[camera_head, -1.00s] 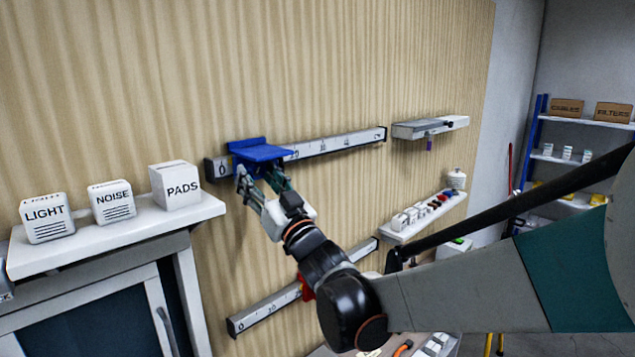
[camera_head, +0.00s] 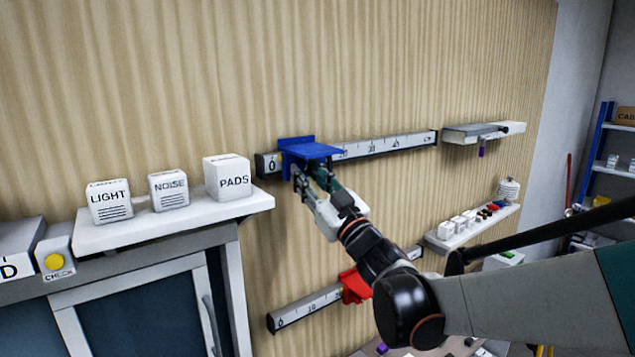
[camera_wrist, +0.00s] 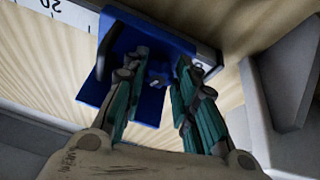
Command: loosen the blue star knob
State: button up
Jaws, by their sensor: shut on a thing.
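The blue carriage (camera_head: 310,150) sits near the left, zero end of the upper white ruled rail (camera_head: 385,144) on the wood wall. It also fills the upper middle of the wrist view (camera_wrist: 125,42). My gripper (camera_head: 308,172) reaches up to the underside of this carriage. In the wrist view my gripper's (camera_wrist: 163,72) two teal-padded fingers stand on both sides of a small spot under the carriage and are shut on the blue star knob. The knob itself is mostly hidden by the fingers, and its turn angle cannot be told.
A lower rail (camera_head: 305,306) carries a red carriage (camera_head: 355,285). To the left a white shelf (camera_head: 150,222) holds boxes marked LIGHT, NOISE and PADS. To the right are a grey-topped ledge (camera_head: 485,133) and a small shelf (camera_head: 470,232) with several small items.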

jog(key=shift+w+d+n+g+y+b, duration=0.1)
jog(key=shift+n+g+y, duration=0.2)
jog(key=shift+n, duration=0.45)
jog(key=shift+s+d+n+g+y+b, duration=0.2)
jog(key=shift+n+y, duration=0.25)
jog(key=shift+n, duration=0.35)
jog(key=shift+w+a+n+g+y+b, duration=0.1)
jog(key=shift+w+n+g+y, duration=0.2)
jog(key=shift+n, duration=0.45)
jog(key=shift+s+n, duration=0.1)
jog(key=shift+n, duration=0.2)
jog(key=o, duration=1)
jog(key=shift+o, duration=0.2)
jog(key=v, duration=0.8)
